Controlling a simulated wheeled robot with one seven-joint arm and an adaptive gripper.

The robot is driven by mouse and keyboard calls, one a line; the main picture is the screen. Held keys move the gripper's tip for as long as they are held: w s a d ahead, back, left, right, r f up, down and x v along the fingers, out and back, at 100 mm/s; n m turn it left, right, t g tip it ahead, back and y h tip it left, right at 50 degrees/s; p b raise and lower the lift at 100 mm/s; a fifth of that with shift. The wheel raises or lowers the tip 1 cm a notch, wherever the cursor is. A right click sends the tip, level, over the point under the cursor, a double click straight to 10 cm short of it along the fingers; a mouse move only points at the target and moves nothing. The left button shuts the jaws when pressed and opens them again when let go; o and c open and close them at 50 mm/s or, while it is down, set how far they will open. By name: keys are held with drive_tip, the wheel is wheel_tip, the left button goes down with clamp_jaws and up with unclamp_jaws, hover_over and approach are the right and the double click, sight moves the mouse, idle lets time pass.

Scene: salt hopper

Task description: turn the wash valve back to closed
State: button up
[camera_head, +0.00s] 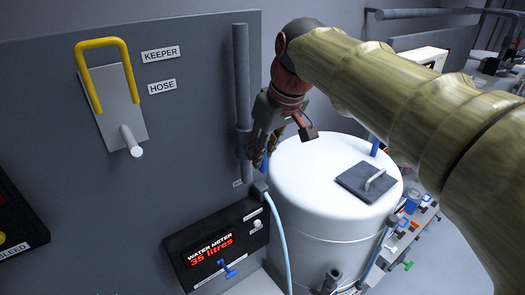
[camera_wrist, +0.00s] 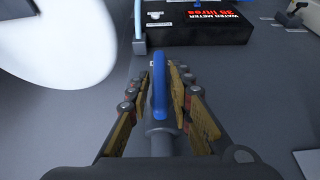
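The wash valve shows a blue lever (camera_wrist: 159,88) on a grey pipe (camera_wrist: 159,140) in the wrist view. In the head view a sliver of the blue lever (camera_head: 264,160) shows among the fingers, beside the upright grey pipe (camera_head: 242,95) on the panel. My gripper (camera_head: 262,155) points down next to that pipe. In the wrist view my gripper (camera_wrist: 160,76) has its fingers close on either side of the lever, which stands between them. I cannot tell whether both fingers press on it. The valve body is largely hidden by the gripper.
A white tank (camera_head: 320,170) with a dark hatch stands right of the gripper. Below is a black water meter box (camera_head: 215,245) reading 35 litres, with another blue lever (camera_head: 228,269) and a pale hose (camera_head: 279,235). A yellow keeper handle (camera_head: 101,42) is at upper left.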

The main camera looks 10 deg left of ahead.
clamp_jaws()
drive_tip(key=shift+y, duration=0.3)
drive_tip(key=shift+w+d+m+g+y+p, duration=0.2)
drive_tip(key=shift+m+g+y+p, duration=0.2)
drive_tip(key=shift+g+y+p, duration=0.65)
drive_tip(key=g+y, duration=0.2)
drive_tip(key=shift+w+m+g, duration=0.1)
drive_tip(key=shift+m+g, duration=0.25)
drive_tip(key=shift+m, duration=0.05)
drive_tip(key=m+g+y, duration=0.1)
drive_tip(key=g+y, duration=0.1)
drive_tip(key=m+g+y, duration=0.1)
drive_tip(key=g+y, duration=0.1)
drive_tip(key=y, duration=0.1)
drive_tip(key=f+g+y, duration=0.1)
drive_tip(key=y, duration=0.1)
drive_tip(key=shift+w+d+m+g+y+b, duration=0.15)
drive_tip(key=shift+m+g+y+b, duration=0.1)
drive_tip(key=shift+m+g+b, duration=0.15)
